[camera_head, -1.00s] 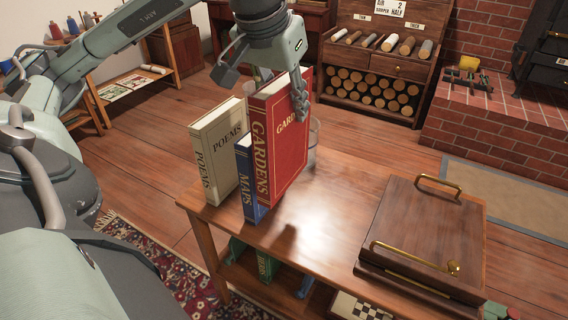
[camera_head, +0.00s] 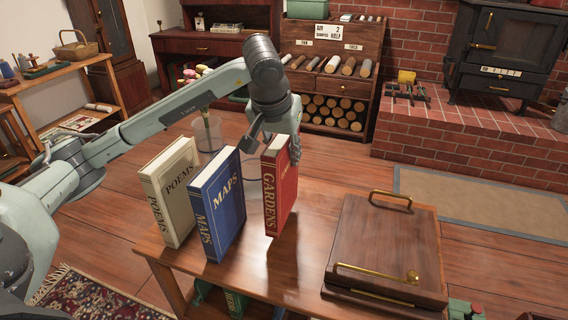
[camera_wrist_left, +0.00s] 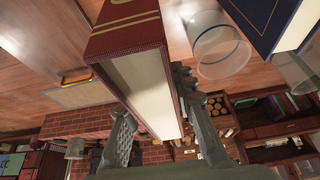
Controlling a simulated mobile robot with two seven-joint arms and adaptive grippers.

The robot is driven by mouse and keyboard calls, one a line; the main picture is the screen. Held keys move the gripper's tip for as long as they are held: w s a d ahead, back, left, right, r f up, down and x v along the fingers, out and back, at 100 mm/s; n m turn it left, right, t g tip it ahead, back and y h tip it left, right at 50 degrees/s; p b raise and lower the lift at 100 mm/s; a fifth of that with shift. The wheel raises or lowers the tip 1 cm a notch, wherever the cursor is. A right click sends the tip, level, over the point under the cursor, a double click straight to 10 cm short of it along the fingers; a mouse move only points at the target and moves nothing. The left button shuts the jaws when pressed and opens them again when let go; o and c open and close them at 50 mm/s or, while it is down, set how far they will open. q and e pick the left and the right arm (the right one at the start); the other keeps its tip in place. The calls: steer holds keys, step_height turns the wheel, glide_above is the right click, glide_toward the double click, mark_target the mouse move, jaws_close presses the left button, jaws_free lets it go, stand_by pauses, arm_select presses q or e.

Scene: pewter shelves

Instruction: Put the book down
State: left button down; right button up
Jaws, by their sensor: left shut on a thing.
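The red GARDENS book (camera_head: 280,187) is upright in my left gripper (camera_head: 275,150), near its top edge. In the left wrist view the book (camera_wrist_left: 145,85) sits between the two fingers of the gripper (camera_wrist_left: 158,125). Its lower edge is at or just above the wooden table (camera_head: 300,262); I cannot tell if it touches. The blue MAPS book (camera_head: 217,205) and the cream POEMS book (camera_head: 170,190) stand upright to its left, with a gap between MAPS and GARDENS. My right gripper is not in view.
A wooden box with brass handles (camera_head: 385,250) takes up the table's right side. Clear glass vessels stand behind the books, one (camera_head: 207,132) with a plant stem; one also shows in the left wrist view (camera_wrist_left: 220,45). Bare tabletop lies between GARDENS and the box.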

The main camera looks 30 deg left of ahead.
arm_select(q)
steer(key=shift+f, duration=1.55)
steer(key=c, duration=1.3)
jaws_free()
steer(key=shift+s, duration=0.1)
steer(key=shift+o, duration=0.2)
